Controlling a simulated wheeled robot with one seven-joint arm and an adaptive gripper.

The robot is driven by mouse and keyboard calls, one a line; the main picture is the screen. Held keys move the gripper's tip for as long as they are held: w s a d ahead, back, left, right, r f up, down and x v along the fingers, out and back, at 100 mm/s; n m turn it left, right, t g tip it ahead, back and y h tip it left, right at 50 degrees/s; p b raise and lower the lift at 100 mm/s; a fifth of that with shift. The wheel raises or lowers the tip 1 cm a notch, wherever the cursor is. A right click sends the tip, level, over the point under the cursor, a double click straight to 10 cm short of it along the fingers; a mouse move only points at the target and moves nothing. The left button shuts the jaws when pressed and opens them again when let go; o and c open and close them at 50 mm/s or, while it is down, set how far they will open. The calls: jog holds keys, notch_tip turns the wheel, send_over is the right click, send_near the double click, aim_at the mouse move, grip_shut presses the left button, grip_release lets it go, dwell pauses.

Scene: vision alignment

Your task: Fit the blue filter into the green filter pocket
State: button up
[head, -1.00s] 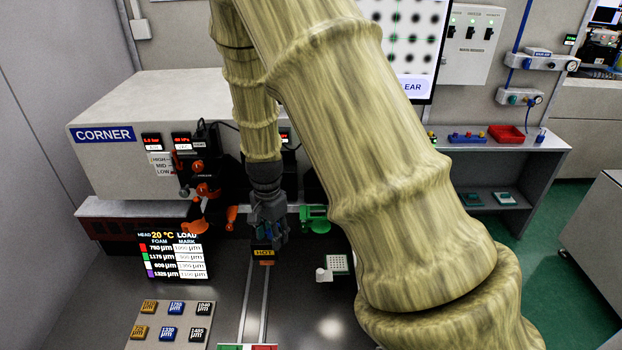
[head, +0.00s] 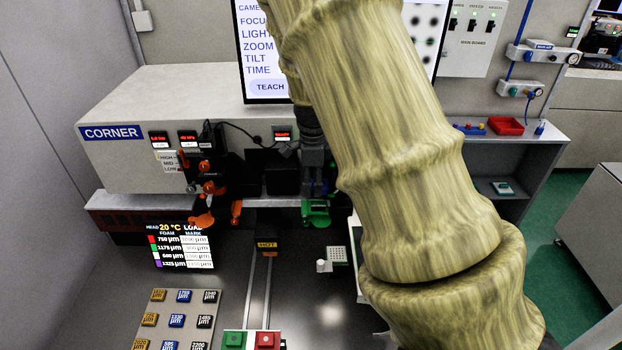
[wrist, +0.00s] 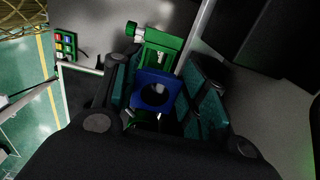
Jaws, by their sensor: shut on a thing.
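The blue filter (wrist: 171,82), a square plate with a round dark opening, sits between my gripper's fingers in the wrist view. My gripper (wrist: 160,88) is shut on it. The green filter pocket (wrist: 165,42) shows just beyond the blue filter in the wrist view, which hides part of it. In the head view the green pocket (head: 316,210) stands at the back of the dark table, with my gripper (head: 315,172) right above it. I cannot make out the blue filter in the head view, and cannot tell whether it touches the pocket.
Orange fixtures (head: 203,218) stand left of the pocket. A block marked HOT (head: 267,246) sits on rails in front. A small white cylinder (head: 322,266) and a dotted plate (head: 337,256) lie front right. A board of labelled tiles (head: 176,321) is at front left.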

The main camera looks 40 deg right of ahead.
notch_tip(320, 180, down, 6)
jog(key=shift+b, duration=0.35)
dwell(0.5)
jog(key=shift+p, duration=0.3)
dwell(0.5)
jog(key=shift+f, duration=0.45)
dwell(1.0)
jog(key=o, duration=0.9)
jog(key=shift+r, duration=0.15)
notch_tip(320, 180, up, 12)
jog(key=shift+a+f, duration=0.1)
jog(key=shift+f, duration=0.1)
